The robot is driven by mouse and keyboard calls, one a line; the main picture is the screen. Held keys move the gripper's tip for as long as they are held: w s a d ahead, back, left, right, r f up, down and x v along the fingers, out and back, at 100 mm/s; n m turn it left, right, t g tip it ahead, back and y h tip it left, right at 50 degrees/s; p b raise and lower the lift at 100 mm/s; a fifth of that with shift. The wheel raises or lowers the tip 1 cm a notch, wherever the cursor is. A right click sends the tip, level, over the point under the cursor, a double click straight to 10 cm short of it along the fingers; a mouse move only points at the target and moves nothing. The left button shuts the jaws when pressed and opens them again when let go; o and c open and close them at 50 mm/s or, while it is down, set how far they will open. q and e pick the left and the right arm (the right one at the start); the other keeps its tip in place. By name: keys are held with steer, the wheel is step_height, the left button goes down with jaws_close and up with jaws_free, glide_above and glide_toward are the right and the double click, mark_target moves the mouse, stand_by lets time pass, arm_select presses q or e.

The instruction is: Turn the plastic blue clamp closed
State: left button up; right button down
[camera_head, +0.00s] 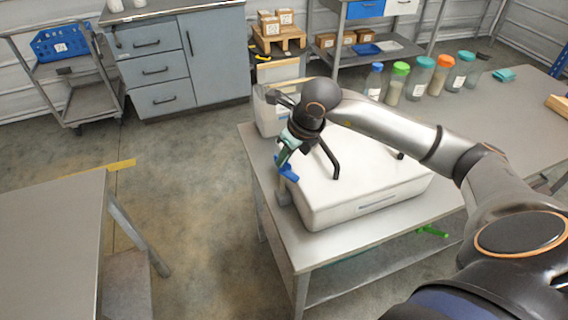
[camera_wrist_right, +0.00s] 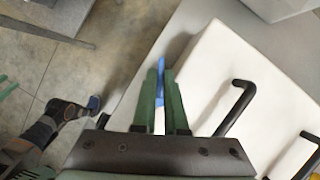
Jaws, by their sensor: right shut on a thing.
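The blue clamp (camera_head: 287,170) is at the left edge of the white hopper box (camera_head: 325,218), near its front left corner. My right gripper (camera_head: 283,157) reaches down over that edge from above. In the right wrist view its two green fingers (camera_wrist_right: 161,88) are shut on the blue clamp (camera_wrist_right: 161,72), which shows as a narrow blue strip between and beyond the tips. The fingers hide part of the clamp, so I cannot tell its exact angle. The white box (camera_wrist_right: 225,65) lies right of the fingers there.
Black bar handles (camera_head: 332,160) stand up from the box lid. The box rests on a grey metal table (camera_head: 278,222). Several jars with coloured lids (camera_head: 397,82) stand at the back. An empty table (camera_head: 50,235) is at left, with open floor between.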

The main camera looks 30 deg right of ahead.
steer(key=n+b, duration=0.1)
steer(key=n, duration=0.1)
steer(key=n+y+b, duration=0.1)
steer(key=shift+w+d+n+y, duration=0.1)
steer(key=shift+d+n+y, duration=0.05)
steer(key=shift+n+y, duration=0.2)
steer(key=n+g+y+b, duration=0.1)
steer(key=n, duration=0.2)
steer(key=shift+w+n, duration=0.1)
steer(key=shift+n, duration=0.25)
steer(key=shift+n+g, duration=0.4)
steer(key=shift+n, duration=0.4)
steer(key=shift+r+n+g+y+b, duration=0.1)
steer(key=shift+n+g+y+b, duration=0.4)
steer(key=shift+n, duration=1.2)
steer(key=c, duration=1)
jaws_free()
steer(key=shift+h, duration=0.25)
steer(key=shift+o, duration=0.2)
steer(key=shift+d, duration=0.1)
